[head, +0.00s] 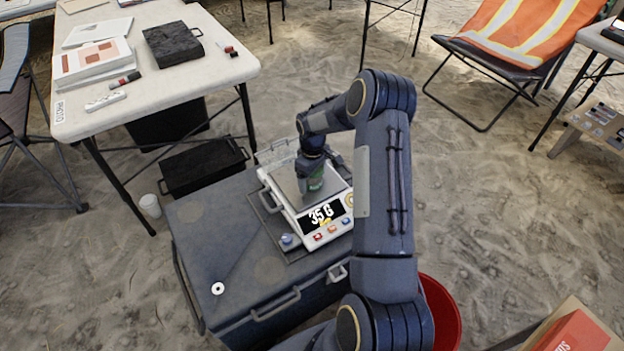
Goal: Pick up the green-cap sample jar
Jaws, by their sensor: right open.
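The green-cap sample jar (316,183) stands on the pan of a white digital scale (286,206). Only a green part of it shows, as my right gripper hides the rest. My right gripper (312,175) points down from above at the jar, with its jaws open around or just over the cap; I cannot tell which. My left gripper is not in view.
The scale sits on a dark grey case (215,245) with handles. A white table (190,80) with papers stands at back left, a red bucket (445,310) at lower right.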

